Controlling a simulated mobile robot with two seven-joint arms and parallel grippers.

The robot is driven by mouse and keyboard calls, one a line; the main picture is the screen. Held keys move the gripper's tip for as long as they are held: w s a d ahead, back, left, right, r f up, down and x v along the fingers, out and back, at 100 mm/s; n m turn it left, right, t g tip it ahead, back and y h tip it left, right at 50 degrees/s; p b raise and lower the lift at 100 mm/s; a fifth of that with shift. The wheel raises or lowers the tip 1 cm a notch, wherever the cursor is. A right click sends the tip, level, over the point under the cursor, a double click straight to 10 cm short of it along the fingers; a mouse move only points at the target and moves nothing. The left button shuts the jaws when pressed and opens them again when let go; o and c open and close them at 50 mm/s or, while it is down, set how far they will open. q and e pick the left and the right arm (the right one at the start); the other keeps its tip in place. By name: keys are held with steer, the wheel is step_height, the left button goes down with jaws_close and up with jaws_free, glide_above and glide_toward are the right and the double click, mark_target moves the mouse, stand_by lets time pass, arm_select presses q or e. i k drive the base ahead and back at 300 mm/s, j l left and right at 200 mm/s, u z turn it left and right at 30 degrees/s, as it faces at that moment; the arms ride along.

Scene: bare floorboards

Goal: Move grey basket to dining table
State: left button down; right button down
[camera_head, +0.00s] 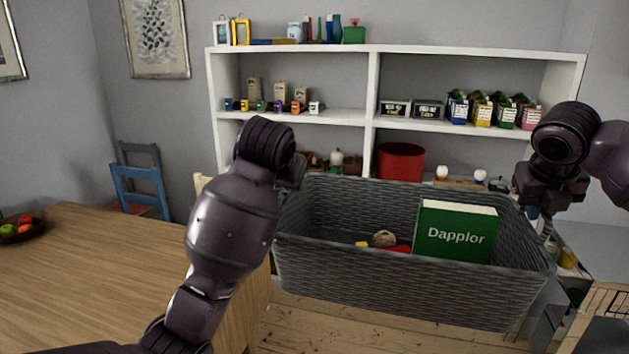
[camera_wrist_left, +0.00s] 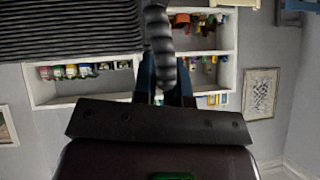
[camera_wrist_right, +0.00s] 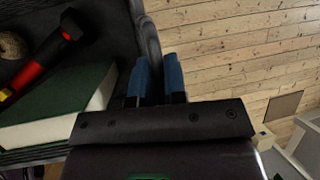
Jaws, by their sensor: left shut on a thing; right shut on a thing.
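The grey woven basket (camera_head: 400,290) is held up between my two arms in the head view, to the right of the dining table's edge. It holds a green book (camera_head: 455,232) marked "Dapplor", a roundish tan item and something red. My right gripper (camera_head: 545,212) is shut on the basket's right rim; the right wrist view shows its blue fingers (camera_wrist_right: 158,82) around the rim. My left gripper is at the left rim, mostly hidden behind its wrist in the head view; the left wrist view shows its fingers (camera_wrist_left: 165,85) around the rim. The wooden dining table (camera_head: 110,270) stands at left.
A bowl of fruit (camera_head: 20,230) sits at the table's far left; the nearer tabletop is clear. A blue chair (camera_head: 140,190) stands behind it. A white shelf (camera_head: 370,120) with several goods and a red bucket (camera_head: 400,162) lines the back wall. A grey surface (camera_head: 595,250) is at right.

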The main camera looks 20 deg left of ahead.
mark_target(77, 269)
steer(key=k+j, duration=0.1)
steer(key=j, duration=0.4)
steer(key=k+j, duration=0.15)
steer(key=j, duration=0.35)
steer(key=k+j, duration=0.1)
steer(key=j, duration=1.15)
steer(key=k+j, duration=0.1)
steer(key=j, duration=0.7)
